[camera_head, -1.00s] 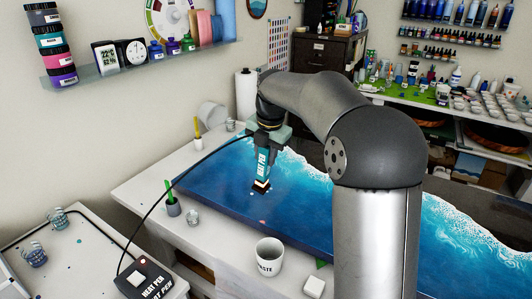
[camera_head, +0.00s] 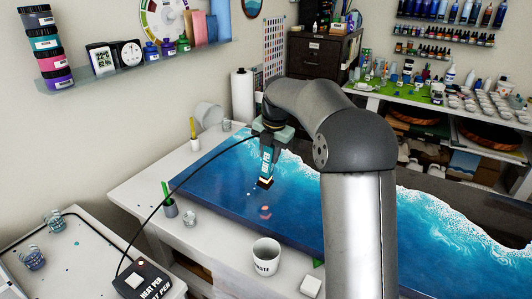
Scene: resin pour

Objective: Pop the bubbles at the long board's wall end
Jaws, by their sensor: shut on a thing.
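The long board (camera_head: 225,185) is coated in glossy blue resin with white wave foam along its far side. Its wall end is at the left. My gripper (camera_head: 270,135) is shut on the teal heat pen (camera_head: 267,161), holding it nearly upright with its dark nozzle down, just over the blue surface. A black cable runs from the pen to the heat pen base (camera_head: 142,279) at the lower left. Small pale specks, perhaps bubbles, show left of the nozzle. A reddish reflection shows below it. I cannot tell the gap between nozzle and resin.
A WASTE cup (camera_head: 266,257), a small glass (camera_head: 189,218) and a grey pot with green sticks (camera_head: 169,206) stand along the table's near edge. A paper roll (camera_head: 243,96) and a tipped white tub (camera_head: 209,115) stand by the wall.

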